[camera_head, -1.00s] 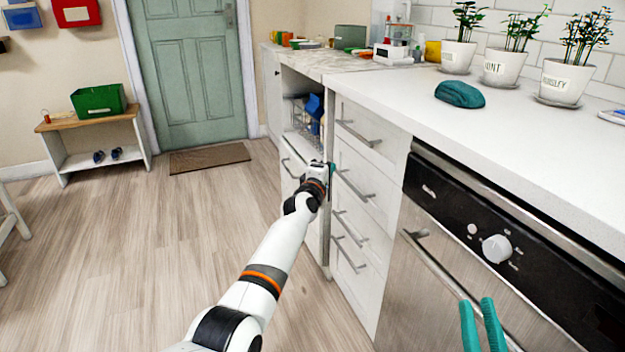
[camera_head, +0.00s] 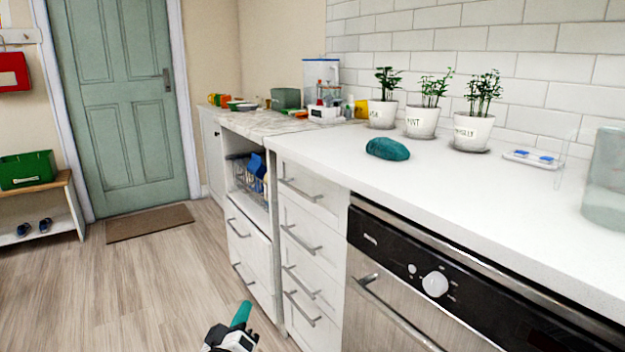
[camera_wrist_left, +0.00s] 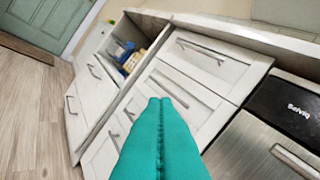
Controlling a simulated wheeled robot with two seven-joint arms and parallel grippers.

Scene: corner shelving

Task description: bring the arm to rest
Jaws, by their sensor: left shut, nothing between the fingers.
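My left gripper (camera_head: 242,314) shows at the bottom of the head view, low in front of the white drawers. Its teal fingers are closed together and hold nothing. In the left wrist view the shut fingers (camera_wrist_left: 160,103) point at the drawer fronts, apart from them as far as I can tell. Most of my left arm is below the head view's edge. My right gripper is not in view.
White drawers (camera_head: 306,242) and an oven (camera_head: 400,300) stand under the counter (camera_head: 450,190). An open shelf with a wire basket (camera_head: 246,178) is left of the drawers. Potted plants (camera_head: 421,121) and a teal cloth-like lump (camera_head: 387,149) sit on the counter.

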